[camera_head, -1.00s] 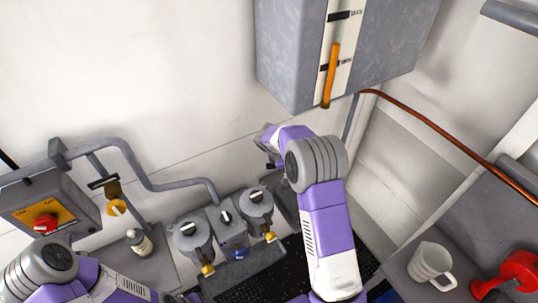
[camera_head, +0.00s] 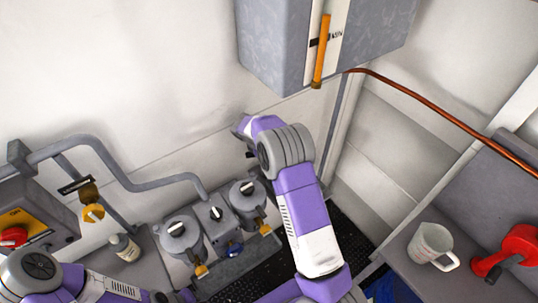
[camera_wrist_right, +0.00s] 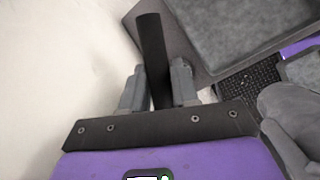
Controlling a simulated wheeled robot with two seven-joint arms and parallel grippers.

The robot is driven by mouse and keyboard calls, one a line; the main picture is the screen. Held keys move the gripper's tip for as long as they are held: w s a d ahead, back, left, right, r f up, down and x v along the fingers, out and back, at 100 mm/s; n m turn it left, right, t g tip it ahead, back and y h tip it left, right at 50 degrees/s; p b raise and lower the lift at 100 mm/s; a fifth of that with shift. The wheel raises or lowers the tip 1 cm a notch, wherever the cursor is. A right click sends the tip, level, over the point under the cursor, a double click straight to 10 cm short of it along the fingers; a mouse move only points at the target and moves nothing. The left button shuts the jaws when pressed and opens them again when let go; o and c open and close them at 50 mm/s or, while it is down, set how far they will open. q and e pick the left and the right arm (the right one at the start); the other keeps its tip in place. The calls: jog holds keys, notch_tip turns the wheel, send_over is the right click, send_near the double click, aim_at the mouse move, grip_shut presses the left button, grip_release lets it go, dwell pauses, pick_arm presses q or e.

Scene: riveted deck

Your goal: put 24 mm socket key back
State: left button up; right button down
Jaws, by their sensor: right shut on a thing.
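My right gripper (camera_wrist_right: 159,70) is shut on a dark, plain cylindrical bar (camera_wrist_right: 152,40), seen in the right wrist view. The bar looks like the socket key; no size marking can be read on it. It stands up between the two grey fingers, leaning slightly, with its far end free. In the head view my right arm reaches up beside the white wall, and its wrist hides the fingers and the bar. My left arm shows at the lower left of the head view; its gripper is out of view. I cannot make out the key's storage place.
A grey cabinet (camera_head: 265,45) with an orange handle (camera_head: 321,50) hangs above my right arm. Grey socket housings (camera_head: 215,222) stand at the wall left of it. A grey-walled shape (camera_wrist_right: 178,45) is close right of the bar. A mug (camera_head: 431,245) and red object (camera_head: 508,252) sit right.

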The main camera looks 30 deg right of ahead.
jog(key=shift+w+f, duration=0.15)
jog(key=shift+w, duration=0.15)
jog(key=shift+s+f, duration=0.15)
jog(key=shift+f, duration=0.05)
jog(key=c, duration=0.8)
grip_release()
jog(key=shift+c, duration=0.2)
jog(key=shift+r, duration=0.15)
jog(key=shift+a+r, duration=0.15)
jog(key=shift+r, duration=0.2)
jog(key=w+v, duration=0.1)
jog(key=v, duration=1)
jog(key=shift+s+r+p, duration=0.2)
jog(key=shift+s+p, duration=0.1)
jog(key=shift+s, duration=0.2)
